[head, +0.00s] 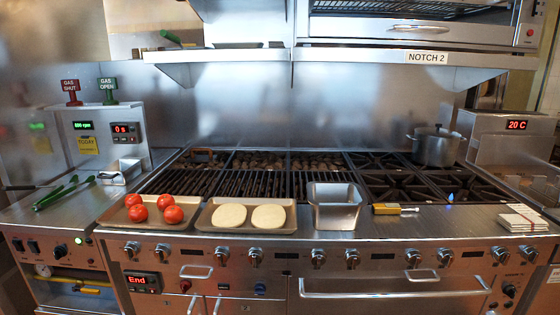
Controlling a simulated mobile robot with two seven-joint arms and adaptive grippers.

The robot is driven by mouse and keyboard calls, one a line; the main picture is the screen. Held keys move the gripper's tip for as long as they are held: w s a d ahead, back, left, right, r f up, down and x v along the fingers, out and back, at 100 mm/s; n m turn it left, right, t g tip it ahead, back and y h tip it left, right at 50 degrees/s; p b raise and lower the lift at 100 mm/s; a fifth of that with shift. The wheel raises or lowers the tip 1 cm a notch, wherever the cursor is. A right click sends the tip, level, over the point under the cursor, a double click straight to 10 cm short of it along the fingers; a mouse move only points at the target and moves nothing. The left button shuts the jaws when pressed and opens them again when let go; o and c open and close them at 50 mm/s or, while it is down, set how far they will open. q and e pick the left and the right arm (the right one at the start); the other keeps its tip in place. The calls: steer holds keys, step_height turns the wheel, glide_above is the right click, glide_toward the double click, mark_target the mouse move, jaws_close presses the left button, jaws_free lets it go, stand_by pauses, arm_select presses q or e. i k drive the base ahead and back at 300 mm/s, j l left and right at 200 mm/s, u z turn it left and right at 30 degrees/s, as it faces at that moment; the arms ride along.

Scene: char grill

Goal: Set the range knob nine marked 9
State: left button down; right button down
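A row of several silver range knobs runs along the front panel of the range (385,244) in the head view. The leftmost knob (132,249) and the rightmost knob (529,253) end the row. Another knob (501,254) sits just left of the rightmost one, and one more knob (444,257) sits further left. The markings by the knobs are too small to read, so I cannot tell which is marked 9. Neither my left nor my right gripper is in view.
A tomato tray (132,223), a tray with two pale rounds (207,226), a metal pan (337,217) and folded cloths (522,219) stand on the front ledge. An oven handle (393,293) juts out below the knobs. A pot (436,149) stands at the back right.

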mark_target(502, 254)
steer(key=z, duration=1.45)
